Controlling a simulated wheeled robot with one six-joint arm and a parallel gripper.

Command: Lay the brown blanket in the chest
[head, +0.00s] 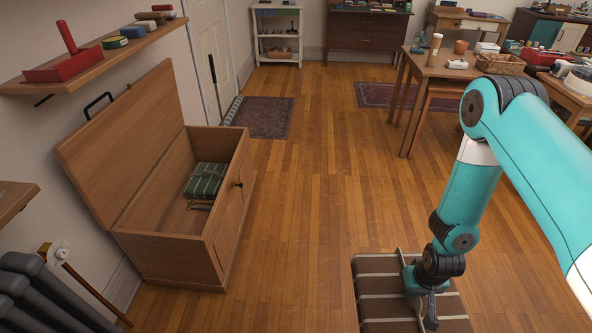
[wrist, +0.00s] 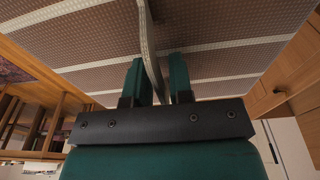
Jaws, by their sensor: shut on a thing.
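The brown blanket (head: 385,291), folded flat with pale stripes, shows at the bottom of the head view, partly hidden by my arm. My gripper (head: 427,303) is over its middle. In the wrist view the fingers of my gripper (wrist: 158,78) are closed on a raised pale strip of the brown blanket (wrist: 215,65). I cannot tell how high the blanket is above the floor. The wooden chest (head: 222,219) stands at the left with its lid up, apart from the blanket. A green plaid folded cloth (head: 206,180) lies inside it, toward the far end.
Wooden floor (head: 300,210) is clear between chest and blanket. A small dark rug (head: 265,117) lies beyond the chest. A wooden table (head: 428,70) with a basket (head: 500,64) stands at the right back.

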